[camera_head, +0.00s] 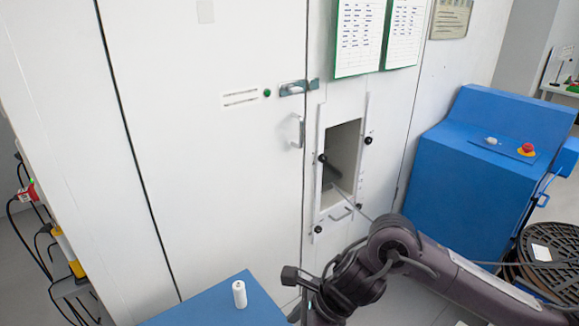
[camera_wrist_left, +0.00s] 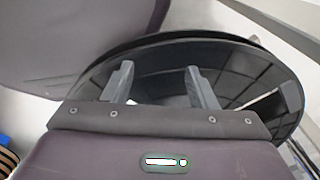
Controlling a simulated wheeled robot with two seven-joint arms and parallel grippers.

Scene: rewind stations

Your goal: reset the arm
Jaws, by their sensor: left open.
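My left gripper (camera_wrist_left: 160,82) shows in the left wrist view. Its two grey fingers stand apart with nothing between them. Behind them is a large dark glossy disc; I cannot tell whether the fingers touch it. My left arm does not show in the head view. My right arm (camera_head: 455,276) comes in from the lower right of the head view and bends down at a joint near the wall hatch. Its dark far end (camera_head: 300,280) is near the bottom edge, and its jaws cannot be made out.
A white wall has a latch (camera_head: 294,88) and an open hatch (camera_head: 343,150). A blue cabinet (camera_head: 440,150) with a red button (camera_head: 527,149) stands right. A white bottle (camera_head: 239,294) stands on a blue surface (camera_head: 200,310). Dark round stacked pieces (camera_head: 548,245) lie right; cables hang left.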

